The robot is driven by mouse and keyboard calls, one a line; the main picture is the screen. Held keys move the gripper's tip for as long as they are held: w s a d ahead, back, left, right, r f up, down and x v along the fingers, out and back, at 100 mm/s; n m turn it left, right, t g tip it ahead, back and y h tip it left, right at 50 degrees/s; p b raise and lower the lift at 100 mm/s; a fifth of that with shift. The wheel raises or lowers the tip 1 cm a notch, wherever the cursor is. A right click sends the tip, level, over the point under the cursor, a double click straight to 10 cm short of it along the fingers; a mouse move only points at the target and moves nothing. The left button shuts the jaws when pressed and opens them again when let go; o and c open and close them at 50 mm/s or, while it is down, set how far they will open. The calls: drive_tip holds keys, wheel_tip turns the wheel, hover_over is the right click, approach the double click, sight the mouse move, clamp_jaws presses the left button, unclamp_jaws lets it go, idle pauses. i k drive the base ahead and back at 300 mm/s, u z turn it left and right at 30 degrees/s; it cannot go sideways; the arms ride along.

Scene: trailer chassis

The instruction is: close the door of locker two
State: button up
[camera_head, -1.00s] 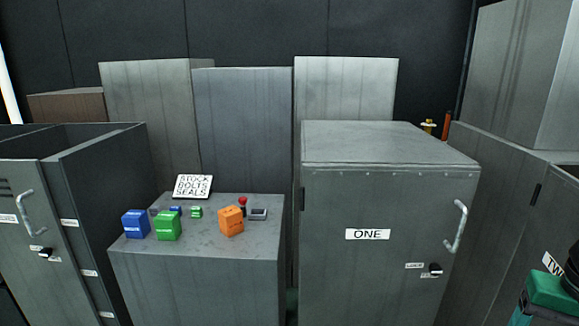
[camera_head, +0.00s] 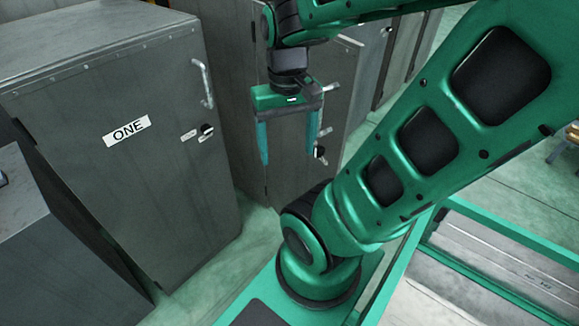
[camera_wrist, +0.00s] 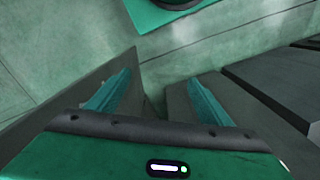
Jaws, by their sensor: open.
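My gripper (camera_head: 289,146) hangs pointing down, open, with its two teal fingers apart and nothing between them. It is in front of the grey locker to the right of locker one, whose front panel (camera_head: 286,178) is partly hidden behind it and my arm. A bent handle (camera_head: 326,131) and a dark knob (camera_head: 320,152) show beside the right finger. The locker's number label is hidden. In the wrist view a grey panel (camera_wrist: 75,95) lies by the left finger and a darker panel by the right, with floor between. I cannot tell how far the door stands open.
Locker one (camera_head: 125,130) stands at the left with its door shut. A grey cabinet (camera_head: 40,245) is at the lower left. More lockers (camera_head: 400,50) stand behind my arm. Green floor (camera_head: 255,235) is clear between locker one and my base.

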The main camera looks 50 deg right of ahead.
sight(291, 172)
drive_tip(key=z, duration=1.15)
drive_tip(key=k, duration=0.65)
drive_tip(key=u, duration=0.95)
